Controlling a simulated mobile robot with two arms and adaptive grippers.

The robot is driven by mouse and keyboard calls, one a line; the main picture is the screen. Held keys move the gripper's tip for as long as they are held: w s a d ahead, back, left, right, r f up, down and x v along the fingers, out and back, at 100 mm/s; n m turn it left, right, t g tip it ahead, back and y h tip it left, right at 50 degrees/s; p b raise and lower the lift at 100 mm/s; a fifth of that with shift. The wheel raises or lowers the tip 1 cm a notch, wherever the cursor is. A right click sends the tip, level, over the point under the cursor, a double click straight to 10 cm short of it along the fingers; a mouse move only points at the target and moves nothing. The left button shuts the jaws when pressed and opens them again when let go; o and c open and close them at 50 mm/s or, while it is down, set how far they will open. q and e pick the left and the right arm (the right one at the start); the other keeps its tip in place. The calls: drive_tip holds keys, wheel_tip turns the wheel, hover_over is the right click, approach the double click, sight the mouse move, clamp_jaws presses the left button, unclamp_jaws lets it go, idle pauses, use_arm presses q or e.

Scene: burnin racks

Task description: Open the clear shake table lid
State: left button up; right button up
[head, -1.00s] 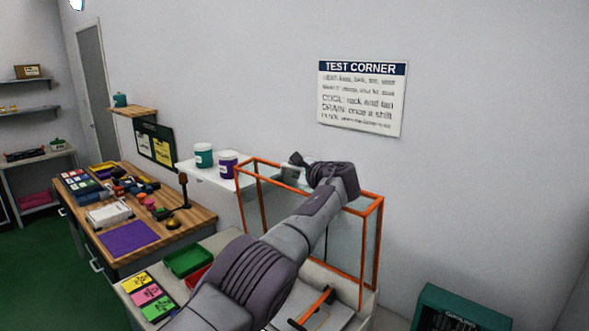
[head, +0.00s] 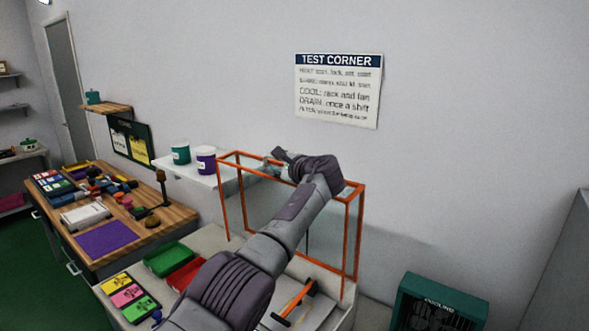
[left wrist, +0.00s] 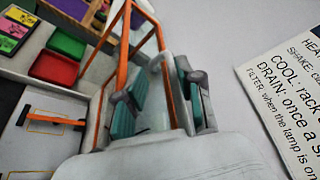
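The clear lid (head: 325,225) with its orange edge frame stands upright at the back of the pale shake table (head: 216,238). The table's top deck shows uncovered in front of it, with an orange bar (head: 295,303) on it. My left arm reaches across the lid, and my left gripper (head: 272,166) is at the lid's upper edge. In the left wrist view its teal fingers (left wrist: 163,70) are apart, with an orange lid rail (left wrist: 171,88) showing between them. I cannot tell whether they touch it. My right gripper is out of view.
Green (head: 168,258) and red (head: 187,274) trays and coloured cards (head: 127,296) lie left of the deck. A white shelf with two tubs (head: 205,160) is behind left. A wooden bench (head: 180,217) stands left; a teal box (head: 437,300) stands right.

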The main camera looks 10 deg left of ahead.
use_arm(q)
drive_tip(key=v, duration=1)
drive_tip(key=shift+s+d, duration=0.1)
drive_tip(key=shift+s, duration=0.05)
